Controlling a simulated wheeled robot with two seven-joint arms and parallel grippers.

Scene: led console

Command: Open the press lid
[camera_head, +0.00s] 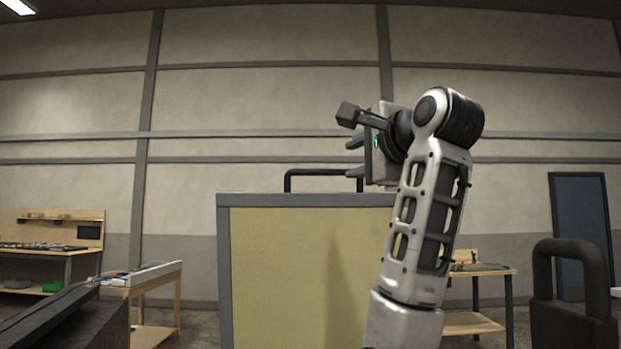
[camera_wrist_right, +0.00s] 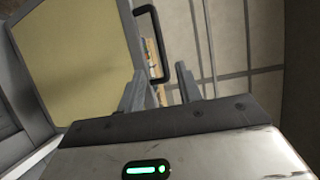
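The press lid is a pale yellow panel (camera_head: 290,275) with a grey frame, standing raised and upright in front of me in the head view. A black bar handle (camera_head: 315,172) rises from its top edge. The panel (camera_wrist_right: 80,60) and the handle (camera_wrist_right: 153,45) also show in the right wrist view. My right gripper (camera_head: 355,157) is at the handle's right end, at the lid's upper right. Its two fingers (camera_wrist_right: 160,88) are apart with nothing clearly held between them. Whether a finger touches the handle cannot be told. My left gripper is not in view.
A dark angled shape (camera_head: 65,318) is at the lower left and a thick black loop-shaped part (camera_head: 575,290) at the lower right, both close. Workbenches (camera_head: 155,278) stand behind on both sides. A blue door (camera_head: 580,225) is at the far right.

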